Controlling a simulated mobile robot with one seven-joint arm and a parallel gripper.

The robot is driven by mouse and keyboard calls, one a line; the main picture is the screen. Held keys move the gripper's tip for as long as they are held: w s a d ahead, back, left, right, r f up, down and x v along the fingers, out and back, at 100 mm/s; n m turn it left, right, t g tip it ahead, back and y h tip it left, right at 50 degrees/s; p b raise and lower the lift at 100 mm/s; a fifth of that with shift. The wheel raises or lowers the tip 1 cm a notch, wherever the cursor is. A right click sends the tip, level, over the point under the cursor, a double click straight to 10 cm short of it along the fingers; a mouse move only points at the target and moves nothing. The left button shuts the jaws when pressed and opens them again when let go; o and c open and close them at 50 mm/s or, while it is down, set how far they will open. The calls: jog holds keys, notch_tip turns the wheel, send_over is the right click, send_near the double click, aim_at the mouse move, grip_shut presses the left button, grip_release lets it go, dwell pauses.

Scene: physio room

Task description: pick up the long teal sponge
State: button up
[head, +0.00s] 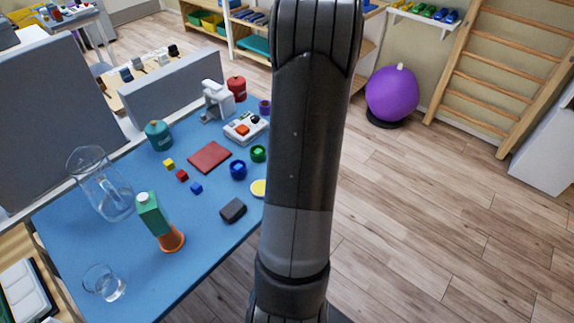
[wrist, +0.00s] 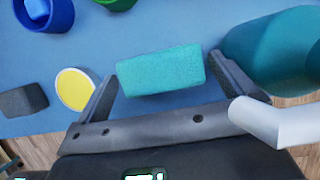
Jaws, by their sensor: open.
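The long teal sponge (wrist: 158,72) lies on the blue table in the wrist view, in the middle of the picture. My gripper (wrist: 165,66) is open. Its two fingers stand at the left and right ends of the sponge, with the sponge between them. I cannot tell whether either finger touches it. In the head view my arm hides the sponge and the gripper.
A large teal vessel (wrist: 275,48) with a white handle (wrist: 280,122) stands close to the right finger. A yellow disc (wrist: 75,89) and a dark grey block (wrist: 22,100) lie left. A glass pitcher (head: 100,185) and a green carton (head: 152,215) stand farther left.

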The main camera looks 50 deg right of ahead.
jog(key=shift+w+f, duration=0.1)
jog(key=shift+f, duration=0.15)
jog(key=shift+c, duration=0.2)
jog(key=c, duration=0.8)
jog(key=shift+o, duration=0.2)
jog(key=shift+r, duration=0.2)
